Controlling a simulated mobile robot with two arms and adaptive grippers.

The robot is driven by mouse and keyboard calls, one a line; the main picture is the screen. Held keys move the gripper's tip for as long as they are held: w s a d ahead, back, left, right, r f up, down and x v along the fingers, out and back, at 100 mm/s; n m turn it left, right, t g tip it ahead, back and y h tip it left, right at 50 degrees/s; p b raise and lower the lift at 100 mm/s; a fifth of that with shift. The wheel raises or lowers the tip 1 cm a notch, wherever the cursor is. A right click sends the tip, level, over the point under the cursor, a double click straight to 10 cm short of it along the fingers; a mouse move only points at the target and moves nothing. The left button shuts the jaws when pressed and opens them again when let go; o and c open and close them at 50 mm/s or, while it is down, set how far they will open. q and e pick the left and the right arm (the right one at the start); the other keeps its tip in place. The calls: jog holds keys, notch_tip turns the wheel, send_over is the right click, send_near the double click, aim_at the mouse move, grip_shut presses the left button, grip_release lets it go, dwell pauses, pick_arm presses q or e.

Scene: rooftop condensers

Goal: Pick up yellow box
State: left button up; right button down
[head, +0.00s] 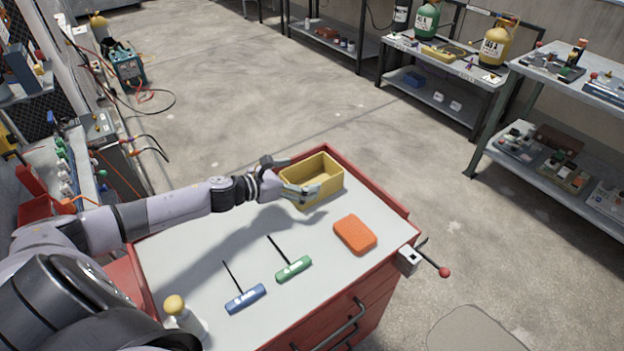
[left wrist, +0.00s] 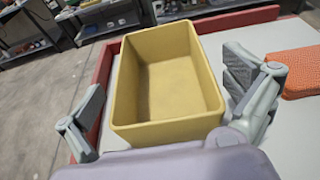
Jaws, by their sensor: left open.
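The yellow box (head: 325,187) is an open, empty bin standing upright at the far corner of the red tool cabinet's light top (head: 200,258). My left gripper (head: 286,177) is open at the box, with one finger on each side of it in the head view. In the left wrist view the box (left wrist: 165,128) lies between the two spread fingers of my left gripper (left wrist: 168,105). The left finger stands apart from the box wall; the right finger is close to the other wall, and I cannot tell if it touches. My right gripper does not show.
On the cabinet top lie an orange sponge-like block (head: 355,234), a green-handled tool (head: 293,269) and a blue-handled tool (head: 246,298). A white bottle with a yellow cap (head: 176,306) stands near the front left. A vise-like fitting (head: 410,259) sticks out at the right corner.

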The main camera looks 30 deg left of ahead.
pick_arm(q)
jog(key=shift+x, duration=0.85)
jog(key=shift+c, duration=0.2)
jog(key=c, duration=1)
jog(key=shift+c, duration=0.2)
